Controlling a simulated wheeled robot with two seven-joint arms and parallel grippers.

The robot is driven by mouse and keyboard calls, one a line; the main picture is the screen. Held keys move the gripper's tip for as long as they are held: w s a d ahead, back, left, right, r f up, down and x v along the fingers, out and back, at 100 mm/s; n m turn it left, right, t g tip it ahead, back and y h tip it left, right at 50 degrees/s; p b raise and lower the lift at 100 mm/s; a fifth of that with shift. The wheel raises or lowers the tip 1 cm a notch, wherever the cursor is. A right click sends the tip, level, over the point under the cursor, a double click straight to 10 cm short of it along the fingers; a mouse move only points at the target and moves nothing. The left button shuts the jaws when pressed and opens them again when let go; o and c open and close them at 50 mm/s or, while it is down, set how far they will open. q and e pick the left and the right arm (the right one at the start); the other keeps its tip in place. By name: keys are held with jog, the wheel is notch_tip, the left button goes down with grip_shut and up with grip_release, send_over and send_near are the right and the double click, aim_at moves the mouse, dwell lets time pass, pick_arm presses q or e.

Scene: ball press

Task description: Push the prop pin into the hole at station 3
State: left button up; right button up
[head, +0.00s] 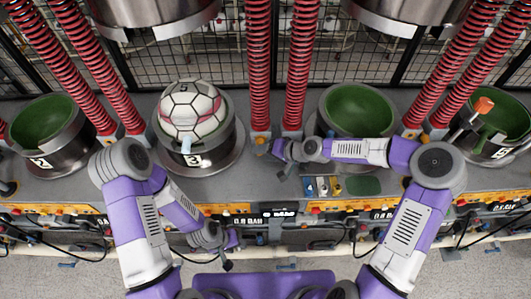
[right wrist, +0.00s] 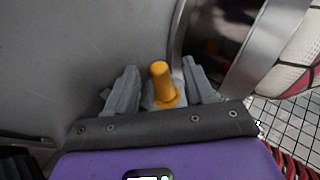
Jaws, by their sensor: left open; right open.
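The station marked 3 is a metal cup (head: 222,155) with a ball (head: 190,105) with dark seams and pink bands seated in it. An orange pin (right wrist: 162,85), which I take for the prop pin, stands between the fingers of my right gripper (right wrist: 165,88) in the right wrist view. The fingers are open, one on each side of it, with gaps. In the head view my right gripper (head: 274,150) is just right of station 3, near the orange pin (head: 260,141). My left gripper (head: 229,246) is open, low over the front edge. The hole cannot be made out.
Green-lined cups stand left (head: 45,122), right of centre (head: 358,108) and far right (head: 490,130), the last with an orange-headed tool (head: 484,105). Red springs (head: 258,65) rise between stations. A press head (head: 155,15) hangs above the ball. Small coloured items (head: 322,187) lie on the bench.

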jog(key=v, duration=0.7)
jog(key=shift+d+r, duration=0.15)
jog(key=shift+d, duration=0.05)
jog(key=shift+s, duration=0.1)
dwell(0.4)
